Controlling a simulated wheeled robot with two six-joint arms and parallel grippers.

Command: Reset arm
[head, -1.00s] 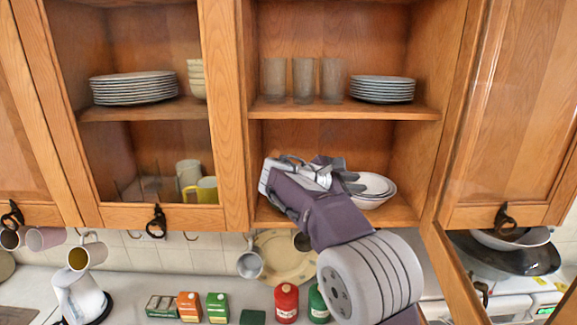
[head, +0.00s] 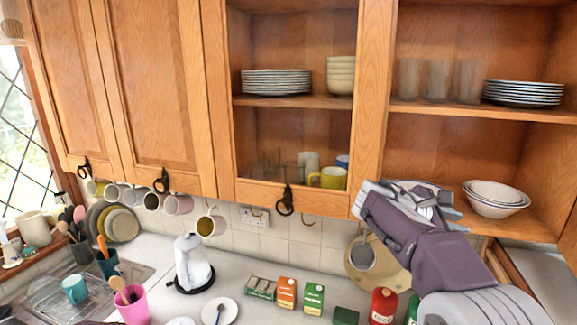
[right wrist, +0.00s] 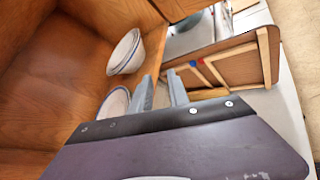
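My right gripper (head: 450,208) is in front of the lower shelf of the open cabinet, left of a stack of white bowls (head: 496,196). In the right wrist view the two grey fingers (right wrist: 162,92) stand apart with nothing held between them. The bowls (right wrist: 124,52) show beyond the fingers on the left, and a second round white dish (right wrist: 114,104) is partly hidden by the gripper. A visible gap separates the gripper from the bowls in the head view. My left gripper is not in view.
Glasses (head: 438,80) and stacked plates (head: 522,93) stand on the upper shelf (head: 440,106). A glazed cabinet door (head: 367,90) is beside my arm. Below, the counter holds a white kettle (head: 192,262), cartons (head: 286,292) and a red canister (head: 383,305). Mugs (head: 178,205) hang under the cabinets.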

